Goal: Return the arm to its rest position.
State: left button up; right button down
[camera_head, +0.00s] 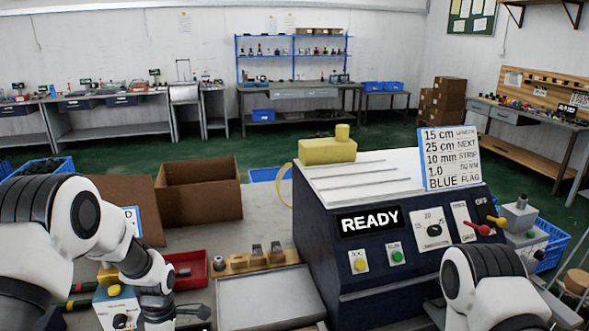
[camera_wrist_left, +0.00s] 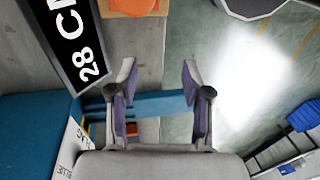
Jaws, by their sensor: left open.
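My left arm (camera_head: 150,275) comes in from the left in the head view and bends down at the front of the bench. In the left wrist view my left gripper (camera_wrist_left: 161,95) is open, with its two fingers apart and nothing between them. Beyond the fingers are a blue bar and the floor. My right arm (camera_head: 490,285) shows at the lower right, in front of the machine; its gripper is out of view.
The dark blue machine (camera_head: 370,240) reads READY. A grey tray (camera_head: 268,298), a red bin (camera_head: 188,268) and a cardboard box (camera_head: 203,195) are on the bench. A black display (camera_wrist_left: 72,45) reading 28 CM is left of my left gripper. Green floor (camera_wrist_left: 180,40) lies beyond.

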pick_arm(q)
jog(key=s+d+f+m, duration=0.1)
jog(key=s+f+m, duration=0.3)
jog(key=s, duration=0.5)
jog(key=s+d+f+m+t, duration=0.1)
jog(key=s+f+m, duration=0.3)
jog(key=s+m, duration=0.5)
jog(key=s+d+f+m+t, duration=0.1)
jog(key=s+f+m, duration=0.3)
jog(key=s+m, duration=0.3)
jog(key=s, duration=0.3)
jog(key=shift+s+f, duration=0.2)
jog(key=shift+s, duration=0.05)
jog(key=shift+d, duration=0.1)
